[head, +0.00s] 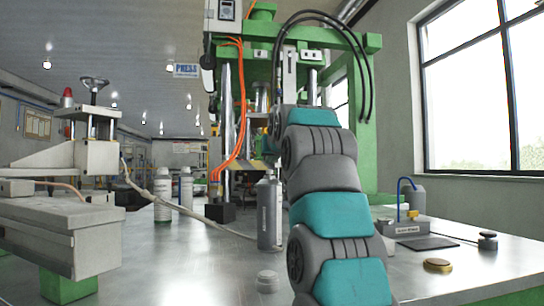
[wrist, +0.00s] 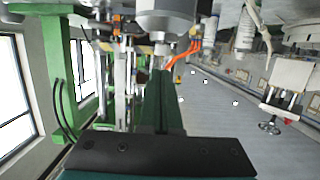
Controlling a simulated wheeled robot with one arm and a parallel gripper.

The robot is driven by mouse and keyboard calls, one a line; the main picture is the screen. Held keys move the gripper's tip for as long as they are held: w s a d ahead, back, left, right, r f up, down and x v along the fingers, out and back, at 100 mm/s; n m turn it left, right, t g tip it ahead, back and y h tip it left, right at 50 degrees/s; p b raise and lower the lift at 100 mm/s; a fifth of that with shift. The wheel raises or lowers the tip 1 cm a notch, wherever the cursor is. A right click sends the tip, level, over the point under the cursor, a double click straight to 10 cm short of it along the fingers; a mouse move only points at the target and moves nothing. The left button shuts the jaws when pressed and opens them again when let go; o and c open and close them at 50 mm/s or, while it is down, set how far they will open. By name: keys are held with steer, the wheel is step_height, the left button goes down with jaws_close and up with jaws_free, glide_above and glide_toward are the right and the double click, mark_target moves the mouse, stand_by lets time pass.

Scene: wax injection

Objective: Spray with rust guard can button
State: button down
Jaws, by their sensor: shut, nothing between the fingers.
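A grey spray can (head: 269,215) stands upright on the metal table, just left of my arm in the head view. Its label is too small to read, so I cannot tell if it is the rust guard can. In the wrist view, which is upside down, a grey can (wrist: 168,22) shows at the top edge with its nozzle pointing down the picture. My gripper (wrist: 160,76) is shut and empty, with its fingertips pointing toward that can's nozzle end; a gap seems to show between them. In the head view my arm hides the fingers.
The green press (head: 262,50) rises behind. A brass disc (head: 437,265) and a dark pad (head: 428,243) lie at right.

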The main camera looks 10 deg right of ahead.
mark_target(270, 171)
steer(key=shift+f, duration=0.55)
steer(key=shift+f+b, duration=0.9)
steer(key=shift+f, duration=0.25)
steer(key=r+p, duration=0.2)
steer(key=r, duration=0.1)
steer(key=r+p, duration=0.2)
steer(key=shift+s+r, duration=0.2)
steer(key=shift+r, duration=0.2)
steer(key=b+v, duration=0.1)
steer(key=v, duration=0.8)
steer(key=shift+s+f, duration=0.2)
steer(key=shift+s, duration=0.25)
steer(key=shift+w+f, duration=0.1)
stand_by(1.1)
